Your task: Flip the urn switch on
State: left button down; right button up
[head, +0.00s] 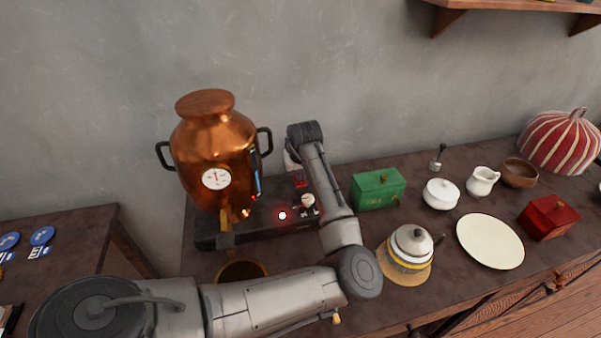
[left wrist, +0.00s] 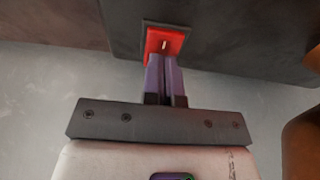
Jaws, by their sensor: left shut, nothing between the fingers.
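The copper urn (head: 205,140) with a round gauge stands on a dark base (head: 262,222) against the wall. A red switch (head: 301,182) sits on the base, right of the urn, partly hidden by my left arm. In the left wrist view the red switch (left wrist: 165,45) shows a pale mark in a dark frame. My left gripper (left wrist: 165,62) is shut and empty, its purple fingertips overlapping the switch's edge; I cannot tell whether they touch. In the head view my left gripper (head: 298,174) is mostly hidden. Which way the switch is tipped is unclear. My right gripper is not in view.
Right of my arm stand a green box (head: 377,190), a teapot (head: 410,245) on a round mat, a white lidded bowl (head: 440,194) and a cream plate (head: 490,241).

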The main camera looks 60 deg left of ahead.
pick_arm(q)
jog(key=p+v, duration=0.1)
jog(key=p, duration=0.1)
jog(key=p+v, duration=0.4)
jog(key=p, duration=0.1)
jog(key=shift+a+r, duration=0.1)
jog(key=shift+a, duration=0.25)
jog(key=s+d+r+p, duration=0.1)
jog(key=d+r+p, duration=0.1)
jog(key=d+r, duration=0.3)
jog(key=shift+r+p, duration=0.4)
jog(key=shift+r, duration=0.9)
jog(key=shift+a, duration=0.1)
